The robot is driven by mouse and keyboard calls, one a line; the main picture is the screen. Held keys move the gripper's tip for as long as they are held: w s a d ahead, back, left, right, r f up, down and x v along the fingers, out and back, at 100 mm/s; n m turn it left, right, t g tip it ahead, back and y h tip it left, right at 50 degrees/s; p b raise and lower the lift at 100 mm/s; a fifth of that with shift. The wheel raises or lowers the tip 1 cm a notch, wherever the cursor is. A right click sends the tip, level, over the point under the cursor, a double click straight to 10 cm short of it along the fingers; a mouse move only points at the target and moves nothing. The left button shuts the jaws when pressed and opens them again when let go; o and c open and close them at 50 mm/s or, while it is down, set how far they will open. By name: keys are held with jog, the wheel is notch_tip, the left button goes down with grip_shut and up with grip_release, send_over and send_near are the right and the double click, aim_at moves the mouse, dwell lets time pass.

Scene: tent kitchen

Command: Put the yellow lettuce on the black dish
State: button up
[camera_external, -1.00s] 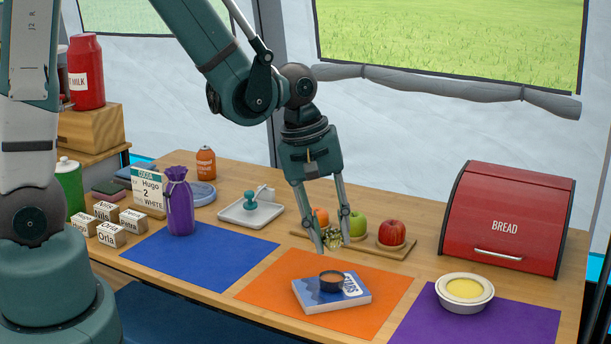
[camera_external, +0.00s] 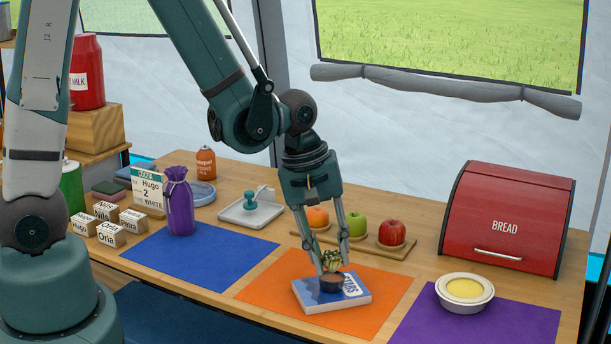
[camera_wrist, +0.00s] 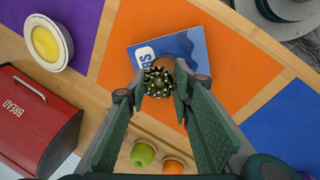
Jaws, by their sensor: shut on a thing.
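A spiky, leafy rosette, dark green with pale yellow edges (camera_external: 332,259), is between the fingers of my gripper (camera_external: 331,270); no plainly yellow lettuce shows. My gripper is shut on the rosette and points down. In the wrist view the rosette (camera_wrist: 159,82) is between the fingertips. A small dark round pot with a brown top (camera_external: 331,286) stands on a blue and white book, directly under the rosette; I see no other black dish. The wrist view shows part of the brown top (camera_wrist: 183,70) beside the rosette. I cannot tell whether rosette and pot touch.
The book (camera_external: 350,298) lies on an orange mat (camera_external: 384,282). A board (camera_external: 382,247) with an orange and two apples is behind my gripper. A cream bowl with yellow contents (camera_external: 465,292) and a red bread box (camera_external: 508,220) are at right. The blue mat (camera_external: 205,258) is mostly clear.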

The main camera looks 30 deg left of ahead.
jog(key=shift+f, duration=0.55)
jog(key=shift+f, duration=0.1)
jog(key=o, duration=0.9)
jog(key=shift+c, duration=0.2)
jog(key=shift+r, duration=0.2)
jog(key=p+v, duration=0.3)
jog(key=v, duration=0.8)
jog(key=shift+r, duration=0.4)
jog(key=shift+s+a, duration=0.1)
